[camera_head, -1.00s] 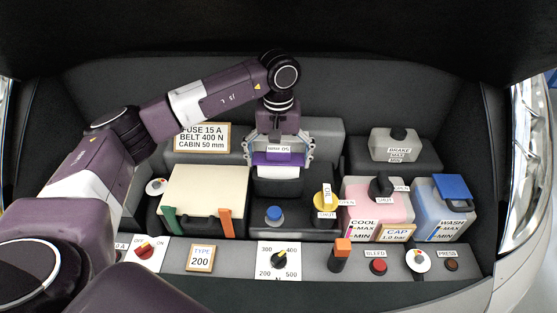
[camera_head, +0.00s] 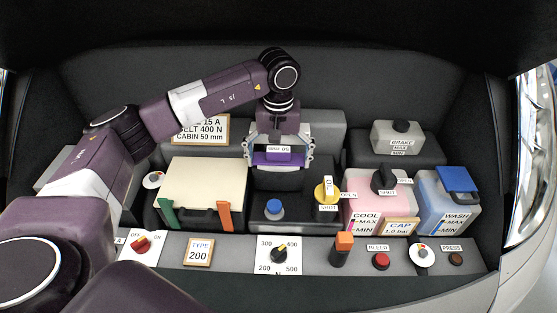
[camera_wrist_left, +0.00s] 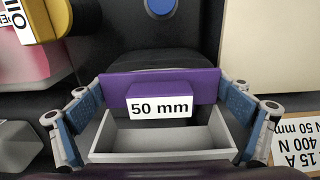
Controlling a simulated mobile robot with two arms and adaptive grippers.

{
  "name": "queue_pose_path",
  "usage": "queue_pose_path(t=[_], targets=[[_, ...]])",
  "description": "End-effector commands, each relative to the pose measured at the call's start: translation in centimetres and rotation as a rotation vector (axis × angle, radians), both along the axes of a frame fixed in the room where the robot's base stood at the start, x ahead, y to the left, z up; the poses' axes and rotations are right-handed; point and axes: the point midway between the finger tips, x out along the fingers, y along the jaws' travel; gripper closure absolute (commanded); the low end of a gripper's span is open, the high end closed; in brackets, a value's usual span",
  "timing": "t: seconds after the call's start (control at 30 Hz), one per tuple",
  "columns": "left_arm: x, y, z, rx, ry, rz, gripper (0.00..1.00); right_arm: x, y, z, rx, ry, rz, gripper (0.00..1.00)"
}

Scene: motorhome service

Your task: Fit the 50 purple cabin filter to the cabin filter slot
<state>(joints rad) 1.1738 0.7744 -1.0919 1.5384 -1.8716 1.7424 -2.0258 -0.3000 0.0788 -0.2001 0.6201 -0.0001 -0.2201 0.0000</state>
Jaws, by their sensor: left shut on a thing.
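The purple cabin filter (camera_head: 278,159) is held upright in my left gripper (camera_head: 279,150), above the dark housing at the middle of the bay. In the left wrist view the purple filter (camera_wrist_left: 115,88) carries a white "50 mm" label, and the blue fingers of my left gripper (camera_wrist_left: 162,108) close on its two sides. A light grey, open rectangular box (camera_wrist_left: 215,139) lies beside the filter between the fingers. I cannot tell whether it is the slot or how deep the filter sits. My right gripper is not in view.
In front stand a blue cap (camera_head: 274,207), a cream box (camera_head: 205,185) with green and orange clips, and a yellow valve (camera_head: 326,190). Pink coolant (camera_head: 365,205) and blue wash (camera_head: 437,210) tanks stand right. A note (camera_head: 200,130) reads "CABIN 50 mm".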

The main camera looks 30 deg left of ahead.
Motion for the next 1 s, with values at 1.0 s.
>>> queue_pose_path(t=[1.0], targets=[[0.0,0.0,0.8,0.0,0.0,0.0,0.35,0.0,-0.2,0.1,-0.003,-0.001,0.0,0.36]])
